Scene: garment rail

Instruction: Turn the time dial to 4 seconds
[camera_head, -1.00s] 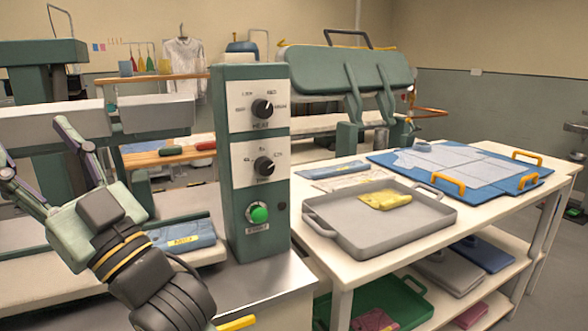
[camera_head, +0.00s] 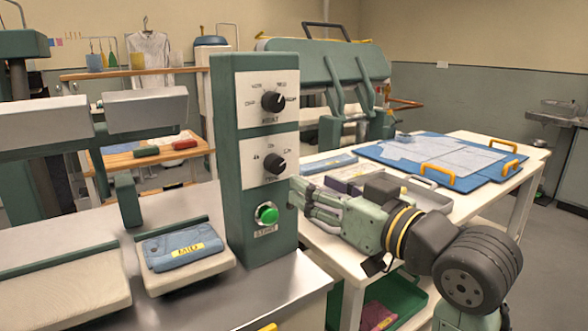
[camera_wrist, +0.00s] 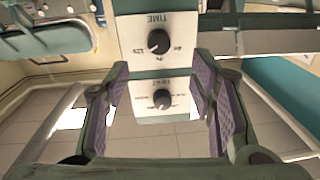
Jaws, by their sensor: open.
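The green control panel (camera_head: 228,170) stands upright. The time dial (camera_head: 275,165) is the black lower knob, under the heat dial (camera_head: 273,101) and above the green start button (camera_head: 266,213). Its white mark seems to point up and right, toward the 12s side. My gripper (camera_head: 298,195) is at the panel's right, its fingers pointing left toward the panel. The wrist view shows the panel upside down, with the time dial (camera_wrist: 159,41) at top and the heat dial (camera_wrist: 162,99) below. My open, empty gripper (camera_wrist: 162,68) has its fingers either side of that view, apart from the time dial.
A blue pouch (camera_head: 182,246) marked MID lies on a pad left of the panel. A grey tray (camera_head: 425,186), partly hidden by my arm, and a blue tray (camera_head: 480,181) with yellow handles are on the right table. A press (camera_head: 310,65) stands behind.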

